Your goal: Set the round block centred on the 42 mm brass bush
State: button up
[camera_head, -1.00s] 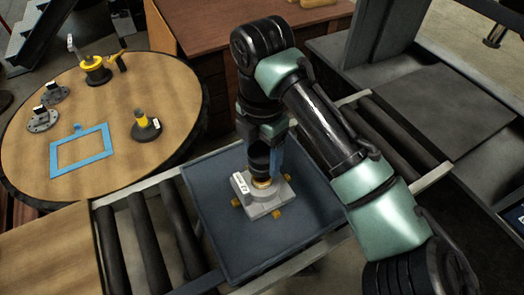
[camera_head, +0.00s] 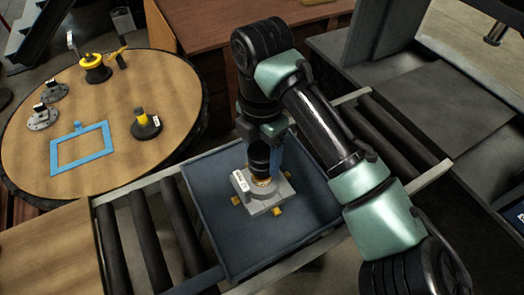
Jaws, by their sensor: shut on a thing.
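My gripper (camera_head: 262,166) points straight down over a pale grey block (camera_head: 284,191) with a white label. A brassy ring, the brass bush (camera_head: 264,182), shows on top of this block, just under the gripper. The gripper is shut on a dark thing, taken to be the round block, right at the bush. The fingers and wrist hide most of it. I cannot tell whether it touches the bush or how well it is centred.
The pale block stands in a blue-grey tray (camera_head: 225,250) with small yellow pieces around it, on a roller conveyor (camera_head: 143,240). A round wooden table (camera_head: 100,180) at left carries a blue frame (camera_head: 82,147) and several disc-based parts (camera_head: 147,128).

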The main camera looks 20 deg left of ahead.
jog(key=shift+f+b, duration=0.4)
jog(key=shift+f, duration=0.7)
dwell(0.5)
jog(key=o, duration=1.4)
jog(key=shift+f, duration=0.15)
notch_tip(320, 180, up, 9)
jog(key=p, duration=0.8)
